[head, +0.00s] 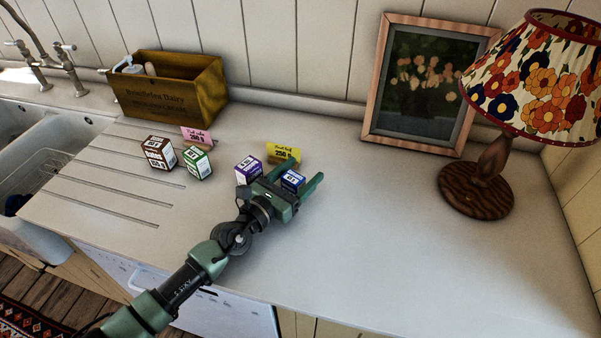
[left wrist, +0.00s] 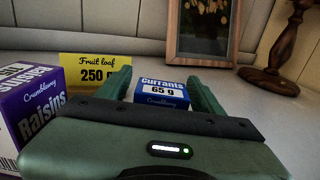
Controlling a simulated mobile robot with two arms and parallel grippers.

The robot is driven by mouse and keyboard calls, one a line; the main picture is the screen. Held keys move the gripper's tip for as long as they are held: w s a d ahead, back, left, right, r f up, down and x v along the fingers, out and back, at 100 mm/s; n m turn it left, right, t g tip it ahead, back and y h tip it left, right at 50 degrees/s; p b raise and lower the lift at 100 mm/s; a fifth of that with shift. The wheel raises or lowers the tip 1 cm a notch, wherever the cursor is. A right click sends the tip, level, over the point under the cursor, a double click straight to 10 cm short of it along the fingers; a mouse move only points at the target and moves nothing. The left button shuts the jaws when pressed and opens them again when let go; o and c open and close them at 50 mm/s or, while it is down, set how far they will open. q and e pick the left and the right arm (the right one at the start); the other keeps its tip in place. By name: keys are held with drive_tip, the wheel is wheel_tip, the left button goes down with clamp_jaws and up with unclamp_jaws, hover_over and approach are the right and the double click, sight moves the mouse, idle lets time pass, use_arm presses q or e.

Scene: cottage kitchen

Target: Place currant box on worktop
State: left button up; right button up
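The currant box (head: 292,180) is a small blue and white carton marked "Currants 65 g". It stands upright on the pale worktop (head: 360,240), and shows in the left wrist view (left wrist: 162,92) too. My left gripper (head: 301,169) is open, with its green fingers on either side of the box. Slim gaps seem to show between fingers and box; the gripper body hides the box's lower part in the left wrist view. My right gripper is in neither view.
A purple raisins box (head: 248,169) stands just left of my left gripper, by a yellow "Fruit loaf 250 g" card (head: 284,152). Brown (head: 159,153) and green (head: 197,162) boxes, a pink card (head: 196,135) and a wooden crate (head: 190,88) are farther left. A lamp (head: 477,190) and picture frame (head: 371,119) stand right.

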use_arm(q)
drive_tip(key=shift+r, duration=0.15)
drive_tip(key=v, duration=1.1)
drive_tip(key=shift+s, duration=0.1)
drive_tip(key=shift+s+a, duration=0.35)
